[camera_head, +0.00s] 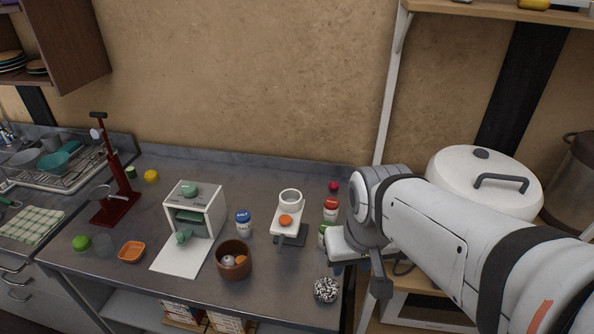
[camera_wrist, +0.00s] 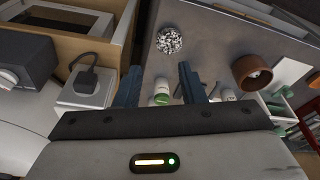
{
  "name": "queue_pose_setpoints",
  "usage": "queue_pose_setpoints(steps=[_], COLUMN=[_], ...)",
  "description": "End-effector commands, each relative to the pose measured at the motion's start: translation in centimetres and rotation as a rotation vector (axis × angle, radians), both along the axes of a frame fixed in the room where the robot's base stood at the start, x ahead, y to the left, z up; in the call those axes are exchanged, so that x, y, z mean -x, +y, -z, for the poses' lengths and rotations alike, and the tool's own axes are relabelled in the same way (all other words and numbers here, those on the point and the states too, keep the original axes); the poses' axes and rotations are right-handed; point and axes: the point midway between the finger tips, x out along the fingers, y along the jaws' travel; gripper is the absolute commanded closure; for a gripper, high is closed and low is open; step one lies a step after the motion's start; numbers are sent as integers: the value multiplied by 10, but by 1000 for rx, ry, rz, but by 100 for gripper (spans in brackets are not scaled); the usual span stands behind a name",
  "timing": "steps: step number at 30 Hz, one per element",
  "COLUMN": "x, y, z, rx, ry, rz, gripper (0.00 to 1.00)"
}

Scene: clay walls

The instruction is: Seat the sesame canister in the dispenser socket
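Three small labelled canisters stand on the counter: one blue-capped (camera_head: 243,222) marked SALT, one red-capped (camera_head: 331,208), and one green-capped (camera_head: 324,236) partly hidden by my arm. I cannot read which is sesame. A green and white canister also shows in the wrist view (camera_wrist: 161,93), framed between my fingers. The white dispenser (camera_head: 283,229) has an upright ring-shaped socket (camera_head: 291,197) at its back and an orange round part (camera_head: 285,221) in front. My gripper (camera_wrist: 158,76) is open with nothing visibly clamped, close beside the green-capped canister.
A white box-shaped stand (camera_head: 194,208), an orange dish (camera_head: 132,252) and a red stand (camera_head: 117,190) are farther left. A white pot (camera_head: 470,188) stands right.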

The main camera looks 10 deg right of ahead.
Motion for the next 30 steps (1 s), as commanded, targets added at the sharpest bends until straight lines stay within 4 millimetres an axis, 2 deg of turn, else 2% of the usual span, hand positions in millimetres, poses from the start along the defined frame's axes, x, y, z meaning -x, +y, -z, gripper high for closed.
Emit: queue_pose_setpoints(steps=[9, 13, 16, 19, 23, 27, 30], x=[0, -4, -17, -43, -88, -136, -164], y=[0, 0, -3, -6, -6, -5, -5], z=[0, -1, -4, -5, 0, 17, 32], rx=[0, -3, -14, -32, -58, -78, -86], ry=[0, 5, 21, 49, 95, 141, 168], rz=[0, 14, 67, 165, 337, 527, 646], gripper=[64, 53, 45, 37, 36, 36, 36])
